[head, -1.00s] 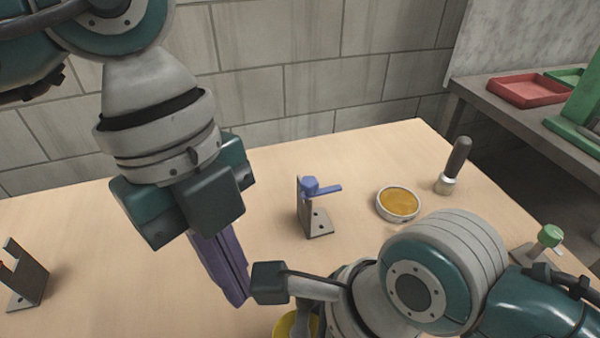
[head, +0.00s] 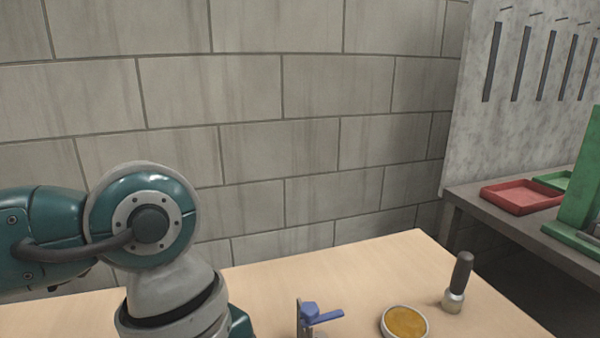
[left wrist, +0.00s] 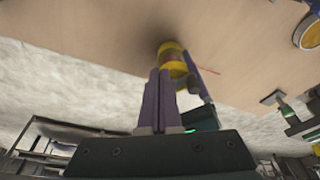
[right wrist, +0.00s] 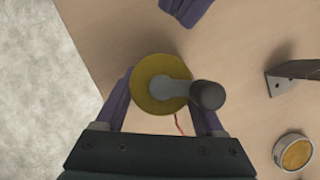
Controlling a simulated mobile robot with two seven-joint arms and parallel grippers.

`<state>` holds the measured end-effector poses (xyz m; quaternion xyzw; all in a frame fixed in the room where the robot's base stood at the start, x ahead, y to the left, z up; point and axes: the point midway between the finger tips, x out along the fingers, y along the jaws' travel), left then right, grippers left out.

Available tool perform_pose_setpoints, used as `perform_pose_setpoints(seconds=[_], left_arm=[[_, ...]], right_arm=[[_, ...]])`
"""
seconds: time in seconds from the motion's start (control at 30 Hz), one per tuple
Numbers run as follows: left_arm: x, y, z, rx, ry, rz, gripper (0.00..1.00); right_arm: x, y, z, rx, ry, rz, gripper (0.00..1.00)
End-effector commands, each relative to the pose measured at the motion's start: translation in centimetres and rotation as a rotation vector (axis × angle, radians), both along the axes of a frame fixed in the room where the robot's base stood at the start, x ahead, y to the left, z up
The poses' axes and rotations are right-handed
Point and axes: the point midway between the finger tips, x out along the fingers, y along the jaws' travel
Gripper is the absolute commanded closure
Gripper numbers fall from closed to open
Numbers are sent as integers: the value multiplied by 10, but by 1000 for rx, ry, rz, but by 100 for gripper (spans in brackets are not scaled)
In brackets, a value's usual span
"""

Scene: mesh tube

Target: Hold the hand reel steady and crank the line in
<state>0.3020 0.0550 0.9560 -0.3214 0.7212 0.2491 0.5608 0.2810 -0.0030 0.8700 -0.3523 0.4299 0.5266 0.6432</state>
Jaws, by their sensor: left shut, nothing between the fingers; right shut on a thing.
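The hand reel shows in the right wrist view as a yellow disc (right wrist: 158,98) with a grey crank arm (right wrist: 165,89) and a dark round knob (right wrist: 208,95). My right gripper (right wrist: 165,85) has its purple fingers on either side of the reel and is shut on it. A short piece of red line (right wrist: 178,122) shows below the disc. In the left wrist view, my left gripper (left wrist: 161,75) is shut and empty, its tips close to the yellow reel (left wrist: 172,50); I cannot tell whether they touch it. Both grippers are outside the head view.
A bracket with a blue lever (head: 310,312), a round tin with amber contents (head: 404,321) and a dark-handled tool (head: 459,275) stand on the table (head: 375,262). A side bench holds a red tray (head: 520,197). A block wall (head: 260,140) rises behind.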

Motion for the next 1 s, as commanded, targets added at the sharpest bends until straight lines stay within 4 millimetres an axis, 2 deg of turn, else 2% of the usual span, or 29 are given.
perform_pose_setpoints(seconds=[1.0], left_arm=[[-3,-9,0,1,-1,0,100]], right_arm=[[0,0,0,0,0,0,93]])
